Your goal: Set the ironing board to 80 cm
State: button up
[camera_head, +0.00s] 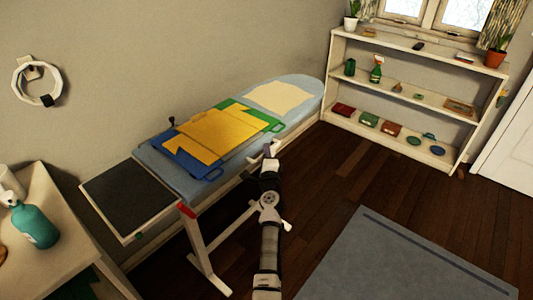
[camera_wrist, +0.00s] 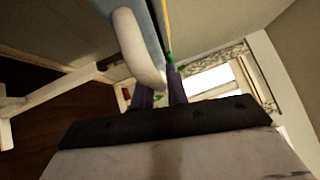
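The ironing board (camera_head: 232,160) stands along the wall in the head view, its top light blue, its legs white and angled. A red part (camera_head: 187,211) shows at its near end, by a leg. My gripper (camera_head: 270,151) is at the board's long right edge, near its middle. In the wrist view, the two purple fingers (camera_wrist: 160,95) are apart, with a small gap between them. A rounded white bar (camera_wrist: 138,50) comes down from the board's edge and ends at the fingers. I cannot tell if they grip it. No height reading is visible.
A yellow, blue and green folding panel (camera_head: 205,135) and a cream cloth (camera_head: 280,97) lie on the board. A dark pad (camera_head: 127,195) extends from its near end. A shelf (camera_head: 415,95) stands at the back, a cabinet (camera_head: 45,230) at left. A grey rug (camera_head: 400,265) lies right.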

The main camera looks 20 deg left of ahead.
grip_shut()
jog(key=shift+f, duration=0.1)
notch_tip(320, 180, down, 5)
jog(key=b, duration=0.4)
jog(key=shift+s+b, duration=0.1)
jog(key=shift+b, duration=0.2)
jog(key=shift+o, duration=2.4)
grip_release()
jog(key=shift+r, duration=0.25)
